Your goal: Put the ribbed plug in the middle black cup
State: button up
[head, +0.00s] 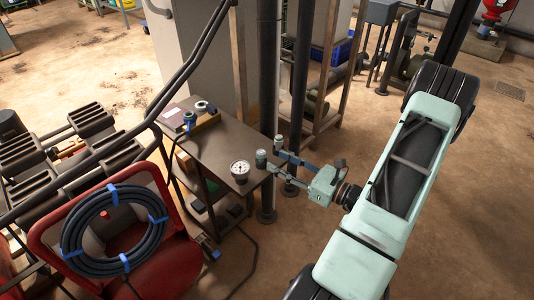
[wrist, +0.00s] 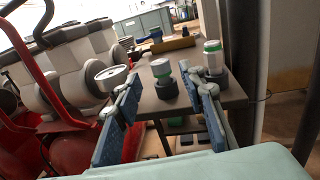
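Two grey-topped fittings with green bands stand along the table's near edge. One, the middle fitting (wrist: 161,69), sits on or in a black cup-like base (wrist: 167,90). The other, the right fitting (wrist: 212,52), stands on a black base (wrist: 217,79). I cannot tell which is the ribbed plug; ribs are too small to make out. Both also show in the head view, the nearer (head: 261,158) and the farther (head: 278,142). My gripper (wrist: 160,85) is open, its blue fingers either side of the middle fitting in the wrist view; contact is not visible. The head view shows my gripper (head: 274,161) at the table edge.
A white-faced gauge (head: 240,170) stands left of the fittings on the dark table (head: 220,147). A yellow block (head: 207,121) and a blue part (head: 190,118) lie at its far end. Dark posts (head: 267,90) rise beside the table. A hose coil (head: 115,230) hangs front left.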

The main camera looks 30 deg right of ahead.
jog(key=v, duration=0.4)
jog(key=shift+s+d, duration=0.1)
jog(key=shift+s, duration=0.05)
dwell(0.4)
